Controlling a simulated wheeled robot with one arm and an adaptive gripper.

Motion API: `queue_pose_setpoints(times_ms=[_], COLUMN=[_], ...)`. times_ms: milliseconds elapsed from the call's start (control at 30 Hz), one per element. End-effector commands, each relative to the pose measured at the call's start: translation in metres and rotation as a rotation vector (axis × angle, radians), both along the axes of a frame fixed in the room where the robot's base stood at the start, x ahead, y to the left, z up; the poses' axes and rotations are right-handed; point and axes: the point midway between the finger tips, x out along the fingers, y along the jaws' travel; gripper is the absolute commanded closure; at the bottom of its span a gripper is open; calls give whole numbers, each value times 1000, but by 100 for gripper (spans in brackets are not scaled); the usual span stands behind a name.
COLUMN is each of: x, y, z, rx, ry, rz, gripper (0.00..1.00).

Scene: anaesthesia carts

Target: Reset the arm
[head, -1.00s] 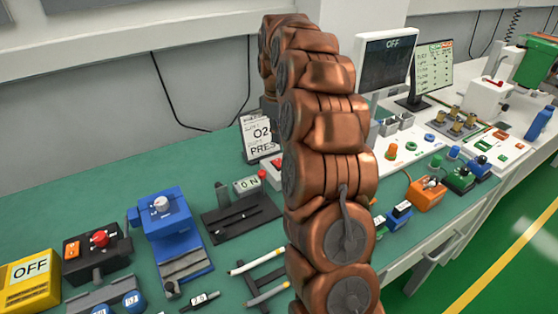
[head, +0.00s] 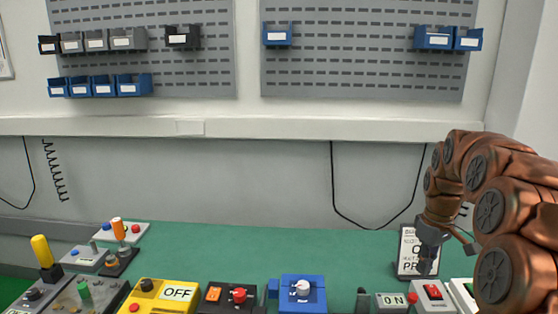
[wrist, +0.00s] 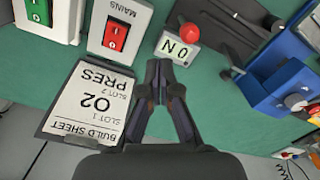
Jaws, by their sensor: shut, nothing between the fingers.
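My copper-coloured arm (head: 505,205) reaches in from the right side of the head view and bends down to the bench. My gripper (wrist: 162,75) is shut and empty in the wrist view, its two dark fingers meeting at the tips over the green bench top. In the head view the gripper (head: 428,262) is small and hangs in front of the build sheet board (head: 408,240). The wrist view shows that board (wrist: 95,103) just left of the fingers, reading O2 PRES upside down. I cannot tell whether the gripper touches it.
Near the fingertips are an ON box with a red button (wrist: 178,47) and a MAINS switch (wrist: 116,35). Blue (head: 302,293), red-knobbed (head: 228,296) and yellow OFF (head: 162,296) units line the front. The green bench top (head: 250,245) is clear behind them. Blue bins (head: 100,86) hang above.

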Motion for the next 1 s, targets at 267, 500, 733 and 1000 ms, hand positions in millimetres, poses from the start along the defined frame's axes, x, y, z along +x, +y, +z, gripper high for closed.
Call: queue_pose_setpoints(times_ms=[267, 500, 733, 1000], x=[-47, -96, -145, -207], y=[54, 92, 121, 148], z=[14, 19, 18, 11], rx=[6, 6, -3, -16], ry=[19, 44, 65, 90], rz=[-38, -81, -133, -204], gripper=[100, 100, 100, 100])
